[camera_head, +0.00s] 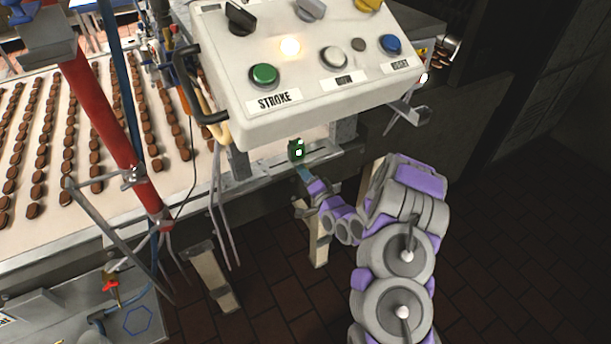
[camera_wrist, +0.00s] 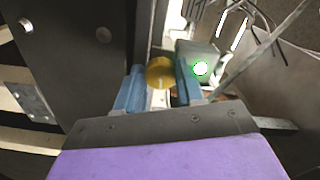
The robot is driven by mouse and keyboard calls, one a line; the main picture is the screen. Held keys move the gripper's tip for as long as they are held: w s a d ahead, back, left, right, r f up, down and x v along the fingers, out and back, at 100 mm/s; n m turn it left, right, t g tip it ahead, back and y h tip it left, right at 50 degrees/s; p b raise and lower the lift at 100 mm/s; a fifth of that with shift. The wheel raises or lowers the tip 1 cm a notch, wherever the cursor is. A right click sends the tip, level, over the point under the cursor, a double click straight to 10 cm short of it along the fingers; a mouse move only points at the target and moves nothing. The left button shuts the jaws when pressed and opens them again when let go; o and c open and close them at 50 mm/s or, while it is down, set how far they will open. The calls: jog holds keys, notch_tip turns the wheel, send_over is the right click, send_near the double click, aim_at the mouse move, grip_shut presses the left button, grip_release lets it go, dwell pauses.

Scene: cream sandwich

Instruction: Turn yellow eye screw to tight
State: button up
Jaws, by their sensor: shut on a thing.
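The yellow eye screw (camera_wrist: 160,73) shows in the wrist view as a rounded yellow head between the two blue fingers of my gripper (camera_wrist: 158,88). The fingers are shut on it from both sides. Its shaft is hidden, so I cannot tell how tight it is. In the head view my gripper (camera_head: 304,174) reaches to the edge of the conveyor frame, below the control panel. The screw itself cannot be made out there.
A white control panel (camera_head: 310,75) with buttons and knobs overhangs my gripper. A dark green box with a bright light (camera_head: 296,149) sits close by. The conveyor (camera_head: 75,190) carries rows of brown biscuits at left. Dark floor is free at right.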

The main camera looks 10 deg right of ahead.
jog(key=shift+f+m, duration=0.1)
jog(key=shift+m, duration=0.7)
jog(key=o, duration=1)
jog(key=shift+o, duration=0.2)
jog(key=p+v, duration=0.2)
jog(key=v, duration=1.5)
jog(key=shift+s, duration=0.15)
jog(key=shift+d, duration=0.1)
